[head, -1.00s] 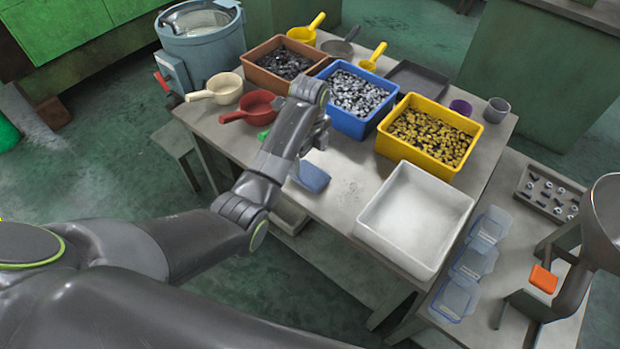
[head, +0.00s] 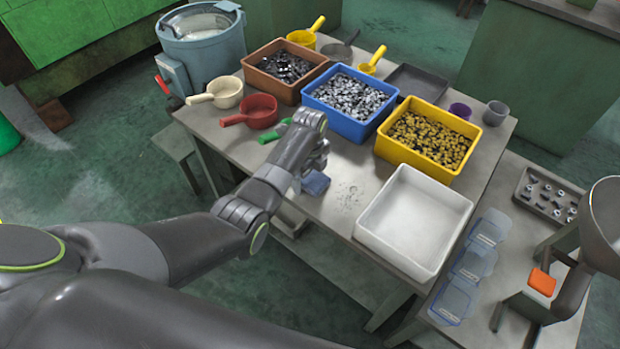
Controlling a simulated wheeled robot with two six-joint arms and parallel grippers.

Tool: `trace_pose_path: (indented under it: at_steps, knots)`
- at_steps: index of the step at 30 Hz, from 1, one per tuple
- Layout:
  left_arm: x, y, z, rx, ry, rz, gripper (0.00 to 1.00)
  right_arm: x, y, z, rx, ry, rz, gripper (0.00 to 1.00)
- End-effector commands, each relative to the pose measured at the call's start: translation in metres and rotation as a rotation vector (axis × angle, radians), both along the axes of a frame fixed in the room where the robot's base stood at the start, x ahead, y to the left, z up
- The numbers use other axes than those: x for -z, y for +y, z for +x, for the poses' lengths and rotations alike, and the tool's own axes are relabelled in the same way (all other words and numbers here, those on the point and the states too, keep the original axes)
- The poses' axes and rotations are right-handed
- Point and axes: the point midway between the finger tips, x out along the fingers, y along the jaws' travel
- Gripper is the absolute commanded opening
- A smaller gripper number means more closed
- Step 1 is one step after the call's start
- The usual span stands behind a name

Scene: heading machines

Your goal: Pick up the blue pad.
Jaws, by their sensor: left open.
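The blue pad (head: 316,183) lies on the grey table near its front edge, left of the white tray. Its left part is hidden behind my left gripper and wrist. My left gripper (head: 312,170) is open and sits right at the pad, over its upper left side. I cannot tell whether the fingers touch the pad. My right gripper is not in view.
Blue (head: 351,102), yellow (head: 427,135) and brown (head: 285,71) bins of small parts stand behind. An empty white tray (head: 414,222) is to the right. A red scoop (head: 258,111) and a green-handled item (head: 273,134) lie to the left.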

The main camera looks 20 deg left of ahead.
Motion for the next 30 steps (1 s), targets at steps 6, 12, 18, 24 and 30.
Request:
trace_pose_path:
  at_steps: [6, 12, 18, 24, 30]
  knots:
    - [0.0, 0.0, 0.0, 0.0, 0.0, 0.0, 0.71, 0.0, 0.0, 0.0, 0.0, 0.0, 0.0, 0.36]
    - [0.0, 0.0, 0.0, 0.0, 0.0, 0.0, 0.45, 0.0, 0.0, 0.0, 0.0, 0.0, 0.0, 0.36]
    - [0.0, 0.0, 0.0, 0.0, 0.0, 0.0, 0.4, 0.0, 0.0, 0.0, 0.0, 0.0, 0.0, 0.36]
    - [-0.012, 0.0, 0.001, 0.0, -0.003, 0.0, 0.4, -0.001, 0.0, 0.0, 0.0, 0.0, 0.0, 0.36]
    - [-0.048, 0.0, 0.002, 0.0, -0.006, -0.001, 0.4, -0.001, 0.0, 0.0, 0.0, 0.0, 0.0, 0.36]
